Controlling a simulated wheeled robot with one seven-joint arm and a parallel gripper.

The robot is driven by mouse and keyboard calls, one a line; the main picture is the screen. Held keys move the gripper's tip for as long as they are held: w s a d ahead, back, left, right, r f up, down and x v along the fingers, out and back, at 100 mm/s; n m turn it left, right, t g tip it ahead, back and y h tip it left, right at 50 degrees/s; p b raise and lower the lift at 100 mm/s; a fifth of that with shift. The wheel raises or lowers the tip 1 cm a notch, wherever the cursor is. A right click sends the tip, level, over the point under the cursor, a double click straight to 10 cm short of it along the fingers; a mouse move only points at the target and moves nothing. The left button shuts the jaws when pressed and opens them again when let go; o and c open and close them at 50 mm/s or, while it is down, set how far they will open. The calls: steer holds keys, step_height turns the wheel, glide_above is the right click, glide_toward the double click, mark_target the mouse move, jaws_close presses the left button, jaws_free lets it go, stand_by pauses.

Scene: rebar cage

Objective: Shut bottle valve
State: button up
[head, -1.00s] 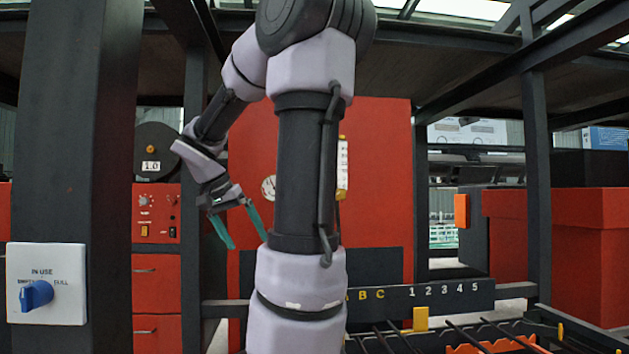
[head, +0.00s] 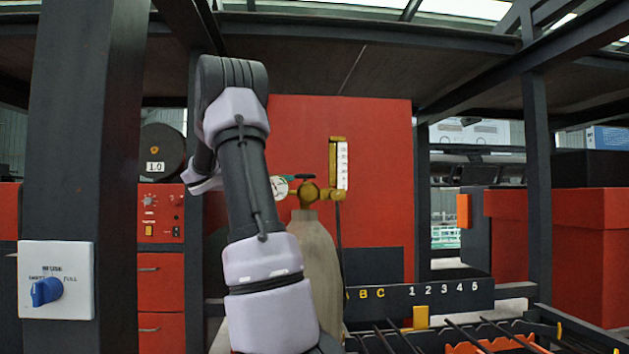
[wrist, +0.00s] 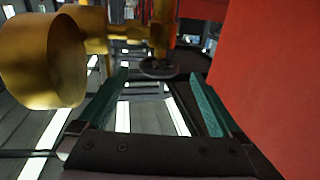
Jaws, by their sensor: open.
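A grey gas bottle (head: 318,262) stands behind my arm in the head view, its left side partly hidden. Its brass valve (head: 308,194) has a small dark handwheel (head: 305,177) on top. In the wrist view the handwheel (wrist: 158,68) shows as a dark disc on the brass valve body (wrist: 160,35), in line with the gap between my fingertips. My gripper (wrist: 159,77) is open with nothing between its teal fingers. I cannot tell if the fingertips reach the wheel's sides. In the head view my arm hides most of the gripper; a bit of teal shows left of the valve.
A brass gauge (wrist: 40,60) is close on the left in the wrist view, and a red panel (wrist: 270,70) on the right. A flowmeter (head: 339,165) stands right of the valve. A dark post with a blue knob (head: 47,291) is at left.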

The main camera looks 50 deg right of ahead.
mark_target(305, 179)
steer(key=x, duration=1)
steer(key=shift+s+d+r, duration=0.1)
steer(key=shift+s+d, duration=0.05)
steer(key=shift+d, duration=0.15)
steer(key=c, duration=1.1)
steer(key=shift+c, duration=0.2)
steer(key=shift+m+g, duration=0.4)
